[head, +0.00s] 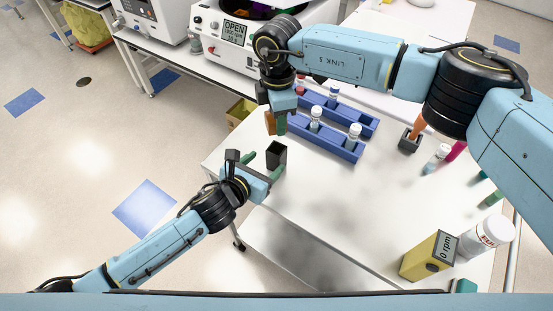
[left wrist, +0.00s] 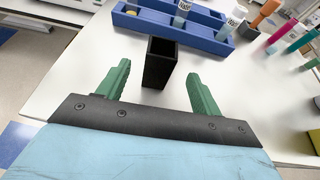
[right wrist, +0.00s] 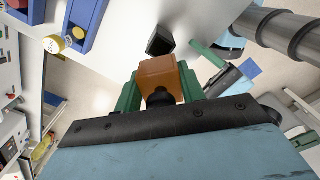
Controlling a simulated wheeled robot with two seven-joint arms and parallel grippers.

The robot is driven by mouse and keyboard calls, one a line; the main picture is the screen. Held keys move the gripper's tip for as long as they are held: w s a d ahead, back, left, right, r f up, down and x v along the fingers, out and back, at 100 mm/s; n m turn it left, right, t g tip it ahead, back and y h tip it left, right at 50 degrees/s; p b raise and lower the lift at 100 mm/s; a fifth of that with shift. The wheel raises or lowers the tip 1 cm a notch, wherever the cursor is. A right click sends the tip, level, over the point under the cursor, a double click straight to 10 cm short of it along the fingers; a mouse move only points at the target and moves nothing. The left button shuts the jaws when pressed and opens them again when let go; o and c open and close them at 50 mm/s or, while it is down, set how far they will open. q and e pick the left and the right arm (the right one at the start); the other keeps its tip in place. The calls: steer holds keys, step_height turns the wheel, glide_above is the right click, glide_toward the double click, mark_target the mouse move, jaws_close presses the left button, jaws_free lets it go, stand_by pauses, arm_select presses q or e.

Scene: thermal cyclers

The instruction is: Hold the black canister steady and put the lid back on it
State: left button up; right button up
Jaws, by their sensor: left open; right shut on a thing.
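The black canister (head: 276,154) stands upright and uncovered on the white table near its left edge. In the left wrist view the canister (left wrist: 160,62) shows an open square top between the fingers. My left gripper (head: 262,160) is open, with its green fingers on either side of the canister and a gap to each. My right gripper (head: 275,122) is above the table, behind the canister. In the right wrist view it is shut on an orange-brown block-like lid with a black knob (right wrist: 160,80). The canister (right wrist: 159,41) shows beyond the lid, apart from it.
Blue racks (head: 325,140) with white-capped vials stand behind the canister. A small dark holder (head: 409,141) with an orange item stands to the right. A yellow 0 rpm device (head: 429,256) and a white bottle (head: 486,238) are at the front right. The table's middle is clear.

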mark_target(272, 157)
arm_select(q)
steer(key=shift+x, duration=3.6)
jaws_close()
arm_select(e)
steer(key=shift+d+f, duration=0.1)
steer(key=shift+f, duration=2.4)
steer(key=shift+f, duration=0.1)
steer(key=shift+f, duration=0.8)
steer(key=shift+f, duration=0.65)
steer(key=o, duration=1)
steer(key=shift+o, duration=0.2)
steer(key=shift+r, duration=0.1)
